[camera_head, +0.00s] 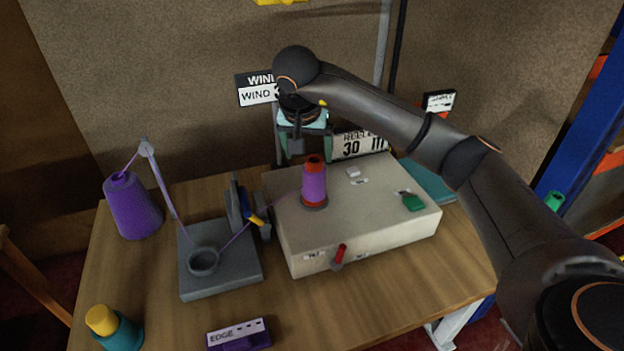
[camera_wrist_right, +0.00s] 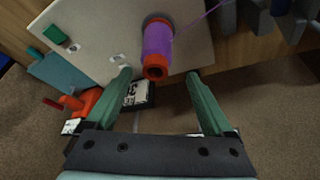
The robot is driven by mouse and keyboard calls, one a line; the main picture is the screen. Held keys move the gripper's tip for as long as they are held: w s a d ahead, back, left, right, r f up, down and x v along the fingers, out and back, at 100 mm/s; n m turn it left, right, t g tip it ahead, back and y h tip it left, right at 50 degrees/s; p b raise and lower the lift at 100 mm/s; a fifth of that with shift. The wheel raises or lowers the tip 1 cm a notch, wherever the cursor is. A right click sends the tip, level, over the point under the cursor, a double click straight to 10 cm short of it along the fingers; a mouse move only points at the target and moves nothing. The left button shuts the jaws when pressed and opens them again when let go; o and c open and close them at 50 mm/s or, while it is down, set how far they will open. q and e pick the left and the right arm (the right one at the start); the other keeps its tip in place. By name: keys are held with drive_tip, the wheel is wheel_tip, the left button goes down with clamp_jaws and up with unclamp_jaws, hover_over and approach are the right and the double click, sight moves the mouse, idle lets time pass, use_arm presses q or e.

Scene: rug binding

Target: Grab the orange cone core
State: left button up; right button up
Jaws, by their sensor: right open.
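The orange cone core (camera_head: 314,162) stands upright on the spindle of the beige winder box, with purple yarn wound round its middle and orange showing at top and bottom. It also shows in the right wrist view (camera_wrist_right: 157,50), its orange open end towards the camera. My right gripper (camera_head: 304,148) is above and a little to the left of the core in the head view. In the right wrist view its green fingers (camera_wrist_right: 158,74) are spread wide, with the core's end between and just beyond the tips, not touching. My left gripper is not in view.
The winder box (camera_head: 380,222) has a green switch (camera_head: 412,202) and a red lever (camera_head: 339,254). A purple yarn cone (camera_head: 132,208) and a grey stand (camera_head: 222,272) are left; thread runs to the core. A yellow-topped teal spool (camera_head: 115,328) and an EDGE box (camera_head: 238,335) are in front.

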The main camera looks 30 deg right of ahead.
sight(314, 173)
drive_tip(key=x, duration=0.3)
drive_tip(key=shift+f, duration=0.3)
drive_tip(key=shift+s+x, duration=0.15)
drive_tip(key=shift+x, duration=1.25)
drive_tip(key=shift+s+x, duration=0.15)
drive_tip(key=shift+x, duration=1.2)
drive_tip(key=shift+d, duration=0.15)
drive_tip(key=shift+c, duration=0.3)
clamp_jaws()
